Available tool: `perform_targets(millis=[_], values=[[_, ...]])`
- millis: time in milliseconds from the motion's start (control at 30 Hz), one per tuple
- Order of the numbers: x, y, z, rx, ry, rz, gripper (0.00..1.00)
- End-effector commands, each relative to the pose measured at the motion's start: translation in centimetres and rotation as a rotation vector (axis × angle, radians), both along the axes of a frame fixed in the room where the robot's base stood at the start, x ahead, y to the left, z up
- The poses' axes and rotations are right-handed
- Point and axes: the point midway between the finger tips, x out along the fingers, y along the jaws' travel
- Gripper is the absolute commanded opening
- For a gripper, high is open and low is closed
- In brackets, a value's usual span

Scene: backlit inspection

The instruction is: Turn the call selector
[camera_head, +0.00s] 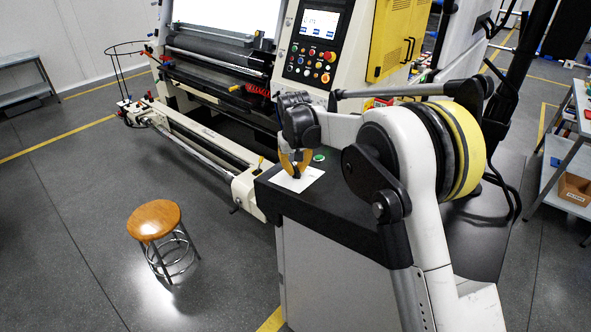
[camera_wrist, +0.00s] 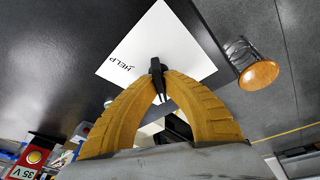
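The call selector (camera_wrist: 157,70) is a small black knob on a white plate (camera_wrist: 160,38) printed with "HELP". The plate also shows in the head view, lying on the dark top of a cabinet (camera_head: 297,180). My gripper (camera_wrist: 158,80) has two ribbed yellow fingers whose tips meet around the knob, one on each side, with no clear gap visible. In the head view my gripper (camera_head: 292,168) points down over the plate, and its fingers hide the knob. The knob's exact angle is hard to tell.
A green button (camera_head: 319,157) sits on the cabinet top near the plate. A control panel (camera_head: 315,40) with a screen and several buttons stands behind my gripper. A wooden-topped stool (camera_head: 155,219) stands on the floor at left. Open floor lies around the stool.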

Motion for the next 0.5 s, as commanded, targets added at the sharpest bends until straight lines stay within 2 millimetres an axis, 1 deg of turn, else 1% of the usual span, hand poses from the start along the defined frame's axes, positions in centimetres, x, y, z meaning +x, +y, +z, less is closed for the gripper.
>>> perform_targets(millis=[200, 500], values=[[-0.02, -0.09, -0.05, 0.005, 0.009, 0.055, 0.0], [-0.04, -0.05, -0.04, 0.006, 0.011, 0.072, 0.0]])
